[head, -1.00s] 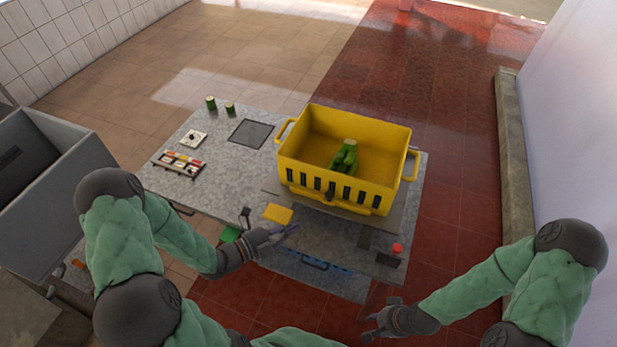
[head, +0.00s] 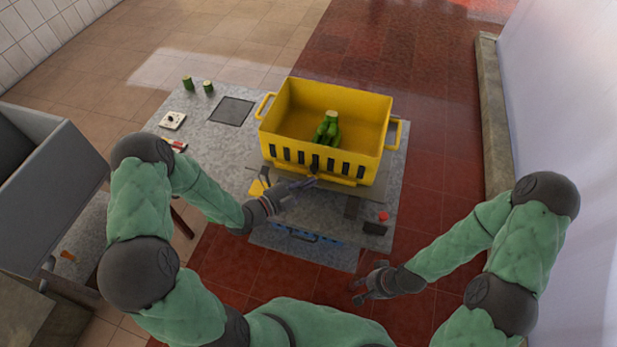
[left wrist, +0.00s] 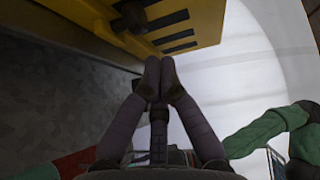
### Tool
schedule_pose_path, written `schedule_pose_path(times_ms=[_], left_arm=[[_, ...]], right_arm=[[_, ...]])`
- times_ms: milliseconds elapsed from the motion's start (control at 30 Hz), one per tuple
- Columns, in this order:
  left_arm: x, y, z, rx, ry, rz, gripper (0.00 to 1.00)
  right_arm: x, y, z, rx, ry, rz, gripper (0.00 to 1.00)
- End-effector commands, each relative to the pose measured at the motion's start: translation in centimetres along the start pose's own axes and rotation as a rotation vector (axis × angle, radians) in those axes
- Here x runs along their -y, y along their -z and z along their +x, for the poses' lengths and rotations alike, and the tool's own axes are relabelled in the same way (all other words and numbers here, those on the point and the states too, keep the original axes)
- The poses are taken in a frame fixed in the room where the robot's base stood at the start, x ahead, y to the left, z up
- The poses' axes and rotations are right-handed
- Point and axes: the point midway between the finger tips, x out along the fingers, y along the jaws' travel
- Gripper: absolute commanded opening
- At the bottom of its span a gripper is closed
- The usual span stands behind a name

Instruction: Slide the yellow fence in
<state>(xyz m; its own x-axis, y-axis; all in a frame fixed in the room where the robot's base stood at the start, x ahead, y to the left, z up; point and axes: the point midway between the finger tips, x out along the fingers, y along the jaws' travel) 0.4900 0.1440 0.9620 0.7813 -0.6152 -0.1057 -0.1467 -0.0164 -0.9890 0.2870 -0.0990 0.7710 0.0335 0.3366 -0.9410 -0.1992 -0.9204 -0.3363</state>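The yellow fence (head: 342,179) appears as a low yellow bar along the foot of the front side of the yellow crate (head: 372,137). A dark knob (head: 315,163) sits near its middle. In the left wrist view the fence (left wrist: 62,28) runs across the upper left, with the knob (left wrist: 132,17) at the top. My left gripper (head: 312,182) is just in front of the fence, fingertips together with nothing seen between them. Its fingertips (left wrist: 153,68) show below the knob; contact is not clear. My right gripper (head: 356,290) is open and empty, low in front of the table.
The crate holds a green bunch (head: 328,130) and stands on a grey speckled table (head: 228,149). A red button (head: 384,216) is at the front right. Green cut stems (head: 187,83) stand at the back left. A grey bin (head: 62,190) is on the left.

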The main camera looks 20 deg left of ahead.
Motion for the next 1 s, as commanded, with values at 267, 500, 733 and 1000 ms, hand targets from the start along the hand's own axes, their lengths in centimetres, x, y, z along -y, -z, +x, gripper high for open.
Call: schedule_pose_path(times_ms=[267, 500, 733, 1000], left_arm=[[0.0, -1.4, 1.4, -0.001, 0.000, -0.001, 0.00], [0.0, -1.5, 1.5, -0.001, -0.001, -0.002, 0.00], [-0.1, -1.8, 1.9, -0.002, 0.000, 0.000, 0.00], [0.2, -3.3, 4.1, -0.002, 0.000, 0.001, 0.00]], right_arm=[[0.0, 0.0, 0.1, 0.000, 0.000, 0.000, 0.34], [0.0, 0.0, 0.1, 0.000, 0.000, 0.000, 0.34], [-0.2, 0.0, 0.5, 0.000, 0.000, 0.000, 0.34], [-0.8, 0.1, 2.3, 0.000, 0.000, 0.000, 0.34]])
